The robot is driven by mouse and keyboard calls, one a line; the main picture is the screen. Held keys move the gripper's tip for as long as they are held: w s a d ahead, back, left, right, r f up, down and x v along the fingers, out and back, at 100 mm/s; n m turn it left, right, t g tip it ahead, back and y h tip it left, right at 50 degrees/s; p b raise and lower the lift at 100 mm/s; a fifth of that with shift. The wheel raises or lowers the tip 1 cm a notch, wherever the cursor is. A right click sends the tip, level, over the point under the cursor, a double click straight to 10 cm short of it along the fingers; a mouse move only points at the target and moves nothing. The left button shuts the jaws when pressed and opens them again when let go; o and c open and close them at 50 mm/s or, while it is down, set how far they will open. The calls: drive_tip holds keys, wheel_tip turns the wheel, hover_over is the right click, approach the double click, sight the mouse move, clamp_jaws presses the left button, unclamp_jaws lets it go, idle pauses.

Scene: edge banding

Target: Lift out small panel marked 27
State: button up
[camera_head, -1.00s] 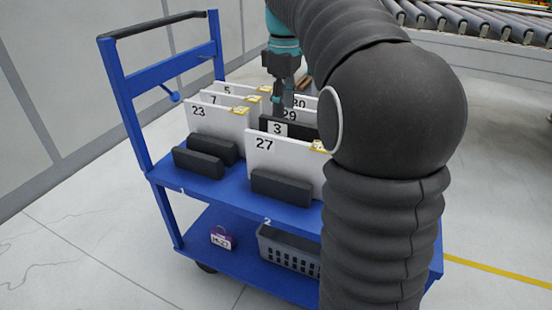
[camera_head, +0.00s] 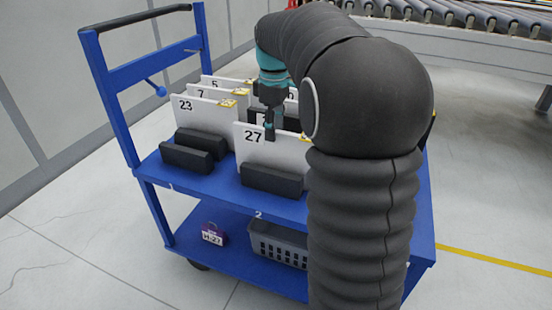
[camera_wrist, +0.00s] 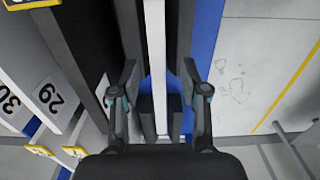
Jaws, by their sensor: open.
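The white panel marked 27 (camera_head: 257,152) stands upright behind a dark block on the front right of the blue cart. Its right part is hidden by my arm. My gripper (camera_head: 269,135) is open at the panel's top edge, with a finger overlapping its face near the number. In the wrist view, the panel's narrow white edge (camera_wrist: 155,50) runs between the two spread fingers of my gripper (camera_wrist: 160,78), with a gap on each side. How deep the fingers reach is hard to tell.
White panels marked 23 (camera_head: 205,117), 7 (camera_head: 225,95) and 5 (camera_head: 228,83) stand to the left. The panel marked 29 (camera_wrist: 50,98) stands beyond a dark panel (camera_wrist: 85,45). Dark blocks (camera_head: 187,158) sit on the blue cart (camera_head: 222,190). A grey basket (camera_head: 280,245) is below.

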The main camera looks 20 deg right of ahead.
sight(277, 141)
drive_tip(key=f, duration=0.4)
drive_tip(key=shift+s+d+f, duration=0.15)
drive_tip(key=shift+d, duration=0.1)
clamp_jaws()
